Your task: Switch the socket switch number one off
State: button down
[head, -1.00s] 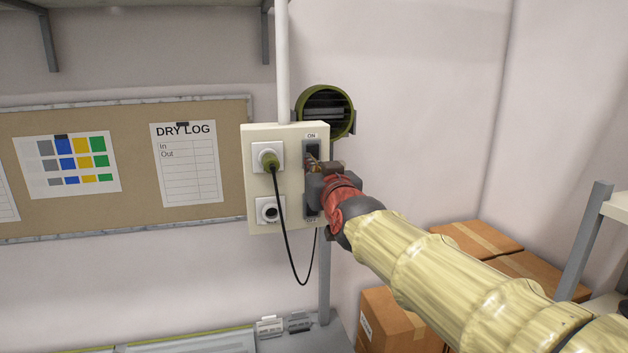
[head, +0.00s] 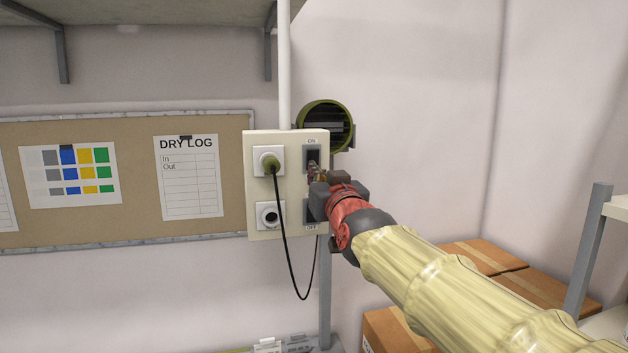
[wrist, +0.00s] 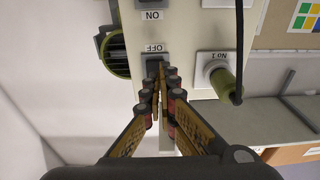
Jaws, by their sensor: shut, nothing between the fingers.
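A cream socket panel (head: 290,220) is fixed on the wall, with an upper switch (head: 312,156) under an ON label at its right. The upper socket holds a green plug (head: 271,163) with a black cord. In the wrist view this socket (wrist: 205,68) is marked No.1, upside down, beside the dark upper switch (wrist: 153,60) with its OFF label. My gripper (head: 316,170) is shut and empty, its fingertips at the upper switch. In the wrist view the fingertips (wrist: 163,68) overlap the switch's edge; contact is unclear.
A lower empty socket (head: 269,215) sits under the plug. A green round vent (head: 327,122) is behind the panel at right. A corkboard (head: 130,220) is at left. Cardboard boxes (head: 485,252) and a shelf post (head: 588,250) stand at right.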

jog(key=v, duration=1)
jog(key=shift+s+f, duration=0.25)
jog(key=shift+s, duration=0.05)
